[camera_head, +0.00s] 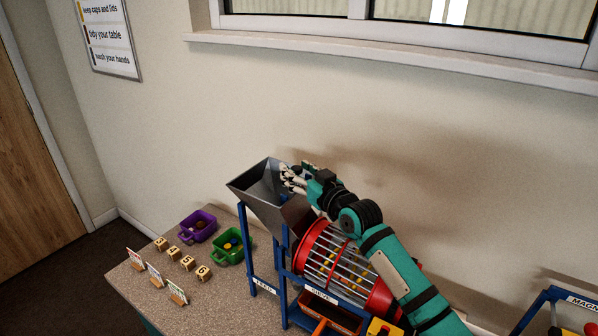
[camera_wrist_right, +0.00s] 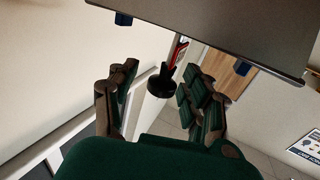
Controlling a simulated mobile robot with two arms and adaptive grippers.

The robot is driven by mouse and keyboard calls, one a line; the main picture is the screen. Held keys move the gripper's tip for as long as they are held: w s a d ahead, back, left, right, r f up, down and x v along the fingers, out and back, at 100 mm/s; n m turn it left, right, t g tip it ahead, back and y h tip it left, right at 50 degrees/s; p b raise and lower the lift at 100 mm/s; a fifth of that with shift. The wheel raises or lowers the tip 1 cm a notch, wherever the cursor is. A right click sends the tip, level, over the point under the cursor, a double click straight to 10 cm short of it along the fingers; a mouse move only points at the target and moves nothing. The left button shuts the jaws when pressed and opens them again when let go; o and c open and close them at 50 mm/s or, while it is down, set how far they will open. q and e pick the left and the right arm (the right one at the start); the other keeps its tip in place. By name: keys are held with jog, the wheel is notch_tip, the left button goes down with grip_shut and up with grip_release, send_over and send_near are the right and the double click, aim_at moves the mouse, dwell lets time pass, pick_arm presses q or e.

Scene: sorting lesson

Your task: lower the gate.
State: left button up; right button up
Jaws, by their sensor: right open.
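The grey metal hopper (camera_head: 262,190) stands on a blue frame labelled FEED, at the left of the red drum sieve. My right gripper (camera_head: 290,178) is at the hopper's right rim in the head view, with its fingers apart. In the right wrist view my right gripper (camera_wrist_right: 162,78) is open, with a dark round knob (camera_wrist_right: 160,87) on a stem between its fingers. No clear contact shows. The knob may be the gate's handle; I cannot tell. The gate's plate is not clearly visible. The hopper's grey side also fills the top of the wrist view (camera_wrist_right: 225,25).
The red barred sieve drum (camera_head: 335,258) stands under my right arm. A purple bin (camera_head: 197,226), a green bin (camera_head: 230,246), several numbered wooden blocks (camera_head: 188,263) and small cards (camera_head: 155,275) are on the table at left. The wall and window sill (camera_head: 400,55) are behind.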

jog(key=shift+a, duration=0.15)
jog(key=v, duration=1.2)
jog(key=shift+f, duration=0.1)
